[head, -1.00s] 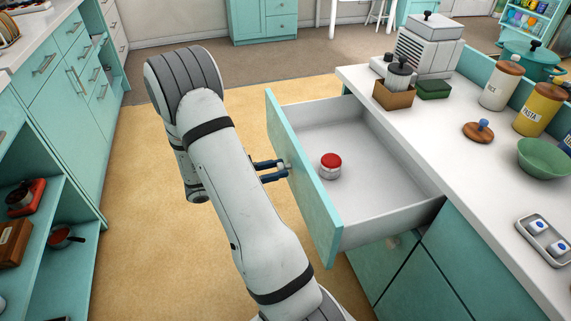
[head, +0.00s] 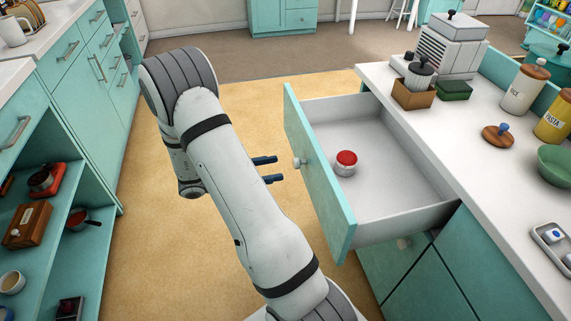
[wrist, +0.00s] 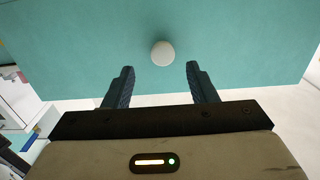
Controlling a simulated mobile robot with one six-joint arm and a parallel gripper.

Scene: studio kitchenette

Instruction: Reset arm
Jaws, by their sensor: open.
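My gripper (head: 268,170) is open and empty in the head view, to the left of the open drawer's front. Its fingertips point at the drawer's round knob (head: 299,162) with a gap between them. In the wrist view the two fingers (wrist: 160,85) stand apart, and the pale knob (wrist: 163,53) shows beyond them on the teal drawer front (wrist: 80,50). The drawer (head: 400,203) is pulled out from the counter. A small white jar with a red lid (head: 346,163) stands inside it.
The counter (head: 480,180) on the right holds canisters, a brown box (head: 413,95), a green bowl (head: 556,165) and a small tray. Teal shelves and cabinets (head: 85,80) line the left side. The yellow floor mat (head: 150,265) around my arm is clear.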

